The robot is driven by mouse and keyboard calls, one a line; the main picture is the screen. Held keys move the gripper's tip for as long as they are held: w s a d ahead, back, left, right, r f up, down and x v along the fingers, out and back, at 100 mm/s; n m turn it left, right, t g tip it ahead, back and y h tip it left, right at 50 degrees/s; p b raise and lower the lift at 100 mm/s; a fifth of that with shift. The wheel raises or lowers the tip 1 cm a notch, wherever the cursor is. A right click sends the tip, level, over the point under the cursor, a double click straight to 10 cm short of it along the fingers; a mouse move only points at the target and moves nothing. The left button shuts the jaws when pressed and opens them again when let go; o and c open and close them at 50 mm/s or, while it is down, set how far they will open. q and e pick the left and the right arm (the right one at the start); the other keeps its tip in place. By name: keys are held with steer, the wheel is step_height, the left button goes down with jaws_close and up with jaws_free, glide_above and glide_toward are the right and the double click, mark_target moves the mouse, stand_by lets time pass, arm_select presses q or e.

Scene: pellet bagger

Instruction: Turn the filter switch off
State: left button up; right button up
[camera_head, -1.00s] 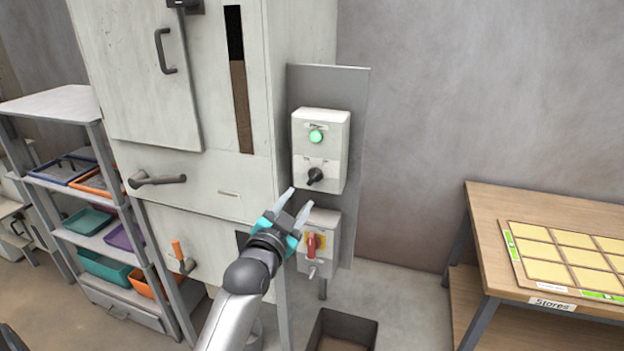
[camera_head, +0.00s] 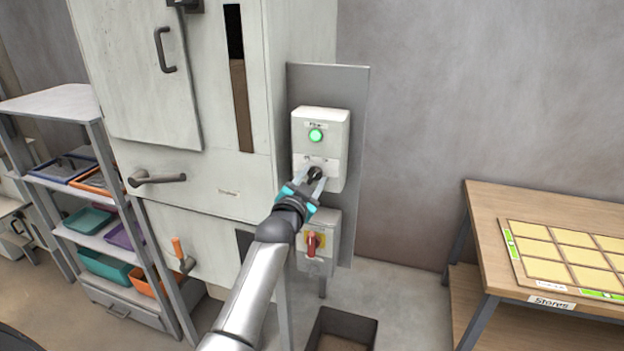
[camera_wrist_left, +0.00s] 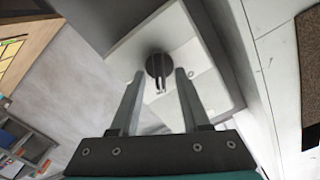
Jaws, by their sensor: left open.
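The filter switch is a black rotary knob (camera_head: 316,174) on the lower half of a pale control box (camera_head: 336,150). A green lamp (camera_head: 316,135) glows above it. My left gripper (camera_head: 309,184) is open, with its fingertips at the knob in the head view. In the left wrist view, the knob (camera_wrist_left: 158,66) lies ahead between the two open fingers (camera_wrist_left: 158,88), and its handle points toward the gripper. I cannot tell whether the fingers touch it. My right gripper is not in view.
A second box with a red handle (camera_head: 312,243) is just below my left gripper. A lever with an orange grip (camera_head: 178,250) is on the cabinet (camera_head: 210,172). An open bin (camera_head: 343,330) stands on the floor. A wooden table (camera_head: 545,200) is at the right.

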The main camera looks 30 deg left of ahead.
arm_select(q)
jaws_close()
stand_by(0.3)
stand_by(0.3)
